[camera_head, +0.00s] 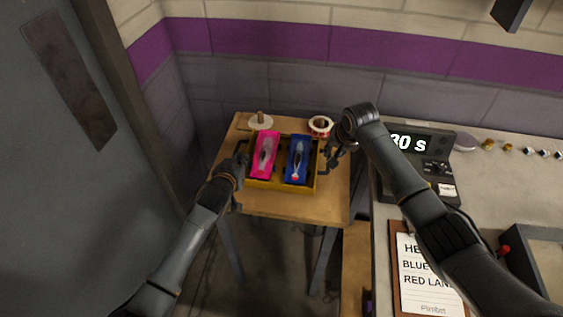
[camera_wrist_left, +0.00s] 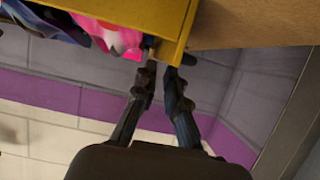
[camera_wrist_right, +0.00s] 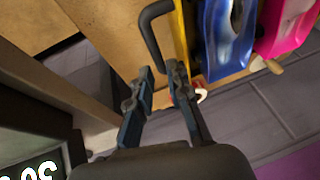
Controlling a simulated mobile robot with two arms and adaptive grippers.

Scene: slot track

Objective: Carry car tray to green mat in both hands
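The car tray (camera_head: 268,187) is a shallow yellow box on a small wooden table, holding a pink piece (camera_head: 265,150) and a blue piece (camera_head: 298,155), each with a car shape on it. A dark handle stands at each end. My left gripper (camera_head: 236,172) is at the left end; in the left wrist view its fingers (camera_wrist_left: 163,75) stand slightly apart, close to the tray wall. My right gripper (camera_head: 335,155) is at the right end; its fingers (camera_wrist_right: 160,80) are apart, with the dark handle (camera_wrist_right: 150,40) at their tips. No green mat is in view.
The small wooden table (camera_head: 290,208) also bears a pale disc with a peg (camera_head: 260,122) and a red-and-white roll (camera_head: 320,126) behind the tray. A counter at the right holds a timer box (camera_head: 425,150) and a clipboard (camera_head: 425,275). A grey door (camera_head: 60,180) stands at the left.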

